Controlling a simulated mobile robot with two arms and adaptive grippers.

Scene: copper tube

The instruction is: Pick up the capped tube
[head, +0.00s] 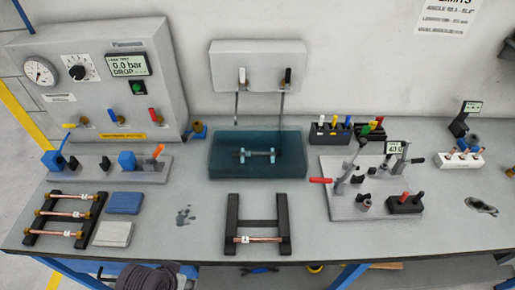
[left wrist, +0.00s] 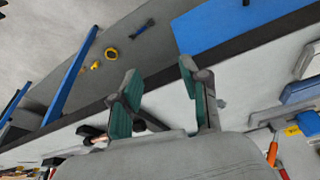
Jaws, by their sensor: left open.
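A copper tube (head: 258,239) with a white label lies across the front of a black two-rail stand (head: 232,212) at the front middle of the bench. Several more labelled copper tubes (head: 66,214) lie across a black rack (head: 95,214) at the front left. The tube ends are too small to tell which tube is capped. My left gripper (left wrist: 158,80) is open and empty in the left wrist view, its teal pads well apart. It does not show in the head view. My right gripper is in neither view.
A blue water tank (head: 230,172) sits behind the stand. A gauge panel (head: 110,80) is at the back left, and a lever fixture (head: 340,205) stands to the right. Blue (head: 124,203) and grey (head: 113,234) pads lie beside the rack. Bench between pads and stand is mostly clear.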

